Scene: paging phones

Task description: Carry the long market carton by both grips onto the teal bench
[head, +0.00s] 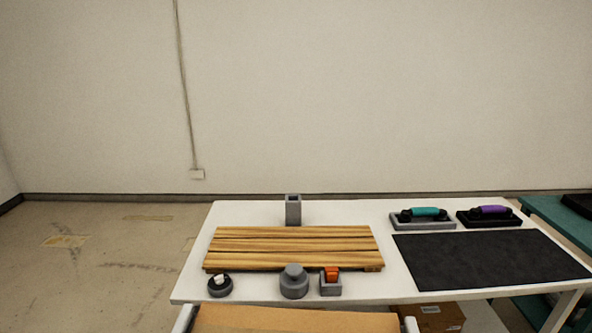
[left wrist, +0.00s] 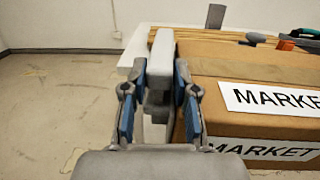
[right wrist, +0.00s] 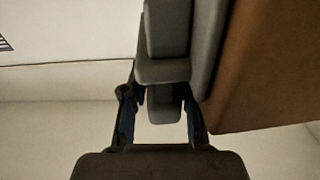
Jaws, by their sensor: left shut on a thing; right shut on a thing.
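The long market carton (head: 297,319) shows at the bottom edge of the head view, in front of the white table; most of it is cut off. In the left wrist view the brown carton (left wrist: 225,65) carries white MARKET labels. My left gripper (left wrist: 158,85) is shut on the pale grip (left wrist: 161,55) at the carton's side. My right gripper (right wrist: 164,95) is shut on the grey grip (right wrist: 168,65) beside the brown carton (right wrist: 265,70). Neither gripper shows in the head view. The teal bench (head: 548,216) is partly visible at the far right, behind the table.
The white table (head: 360,212) holds a slatted wooden board (head: 290,245), a black mat (head: 490,258), two trays with teal (head: 424,212) and purple (head: 489,210) handled tools, and several small grey items. A small carton (head: 440,317) sits below the table. Floor at left is clear.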

